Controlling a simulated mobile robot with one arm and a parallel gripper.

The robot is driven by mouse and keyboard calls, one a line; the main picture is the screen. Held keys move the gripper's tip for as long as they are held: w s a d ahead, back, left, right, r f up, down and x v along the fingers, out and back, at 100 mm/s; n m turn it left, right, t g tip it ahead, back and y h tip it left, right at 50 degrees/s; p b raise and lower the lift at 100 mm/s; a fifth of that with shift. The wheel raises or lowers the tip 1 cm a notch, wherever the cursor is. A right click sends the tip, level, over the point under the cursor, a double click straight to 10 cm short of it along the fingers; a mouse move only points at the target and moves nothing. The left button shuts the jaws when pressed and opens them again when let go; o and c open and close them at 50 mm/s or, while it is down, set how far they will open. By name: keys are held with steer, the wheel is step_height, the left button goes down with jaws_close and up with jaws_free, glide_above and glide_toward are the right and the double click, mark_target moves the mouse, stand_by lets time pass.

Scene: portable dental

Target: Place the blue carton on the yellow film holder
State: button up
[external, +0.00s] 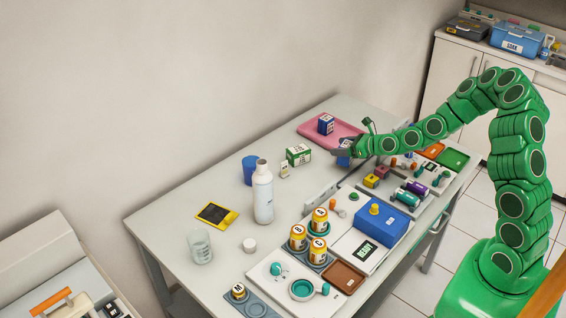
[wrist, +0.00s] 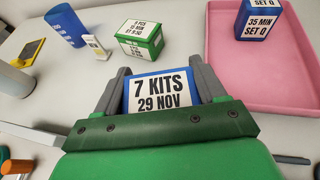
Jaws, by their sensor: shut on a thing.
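My gripper (external: 341,151) is shut on a blue carton (wrist: 161,94) with a white label reading "7 KITS 29 NOV". The carton (external: 344,161) shows partly below my gripper in the external view, by the near corner of the pink tray. Its lower part is hidden in the wrist view, and I cannot tell whether it touches the table. The yellow film holder (external: 216,215), a flat yellow frame with a dark panel, lies on the table's left part, well away from my gripper. It also shows at the wrist view's left edge (wrist: 30,50), with nothing on it.
A second blue carton (external: 326,124) stands on the pink tray (external: 345,139). A green-and-white carton (external: 298,155), a small white box (external: 284,171), a blue cup (external: 250,170) and a tall white bottle (external: 263,192) stand between my gripper and the film holder. A glass beaker (external: 200,246) is near the holder.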

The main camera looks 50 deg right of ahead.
steer(key=shift+r, duration=3.1)
